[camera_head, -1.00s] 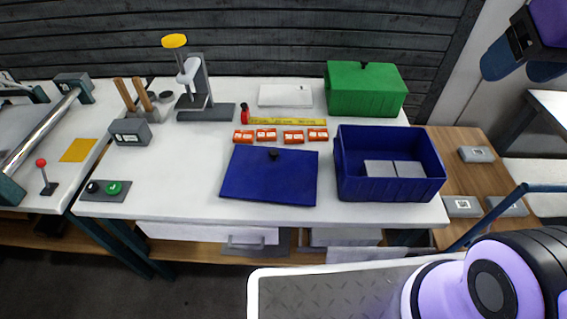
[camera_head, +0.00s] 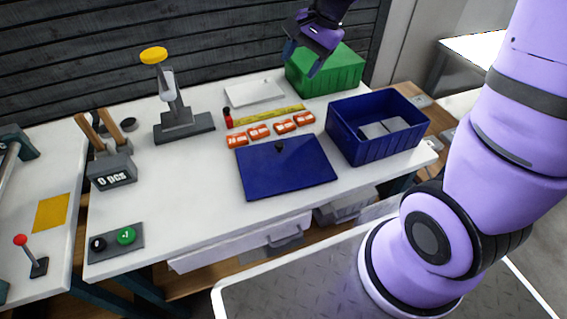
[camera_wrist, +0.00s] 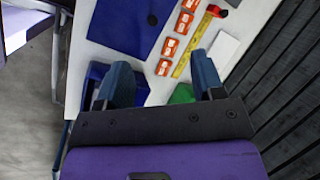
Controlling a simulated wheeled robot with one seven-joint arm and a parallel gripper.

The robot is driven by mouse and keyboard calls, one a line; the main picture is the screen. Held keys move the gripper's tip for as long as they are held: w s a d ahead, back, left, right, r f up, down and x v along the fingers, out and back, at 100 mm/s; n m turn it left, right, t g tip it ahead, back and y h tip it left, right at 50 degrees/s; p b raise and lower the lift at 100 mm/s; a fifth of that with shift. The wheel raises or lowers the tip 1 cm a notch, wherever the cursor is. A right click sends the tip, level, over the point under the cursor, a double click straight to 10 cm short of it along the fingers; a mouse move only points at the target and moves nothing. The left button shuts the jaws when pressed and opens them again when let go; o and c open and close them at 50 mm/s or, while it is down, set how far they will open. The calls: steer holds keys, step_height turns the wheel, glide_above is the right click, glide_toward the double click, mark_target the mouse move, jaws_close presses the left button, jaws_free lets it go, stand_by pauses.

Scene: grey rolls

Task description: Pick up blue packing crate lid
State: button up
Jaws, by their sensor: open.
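The blue packing crate lid (camera_head: 287,167) lies flat on the white table, with a small dark knob (camera_head: 279,146) near its far edge. It also shows at the top of the wrist view (camera_wrist: 125,22), with its knob (camera_wrist: 152,19). The open blue crate (camera_head: 372,142) stands to the right of the lid, with grey pieces inside. My gripper (camera_head: 302,57) is open and empty, high above the back of the table near the green crate, well apart from the lid. Its two blue fingers (camera_wrist: 160,82) show spread in the wrist view.
A green lidded crate (camera_head: 328,78) stands at the back right. Several orange-red boxes (camera_head: 259,131) and a yellow ruler (camera_head: 268,117) lie just behind the lid. A grey press with a yellow knob (camera_head: 153,55) stands at the left back.

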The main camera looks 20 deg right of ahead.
steer(key=w+f+m, duration=0.5)
steer(key=w+f, duration=0.1)
steer(key=f, duration=0.6)
steer(key=m+g, duration=0.1)
steer(key=m, duration=0.3)
glide_toward(280, 144)
steer(key=x, duration=1)
steer(key=shift+w+f, duration=0.1)
steer(key=shift+f, duration=0.1)
steer(key=shift+c, duration=0.4)
steer(key=c, duration=1)
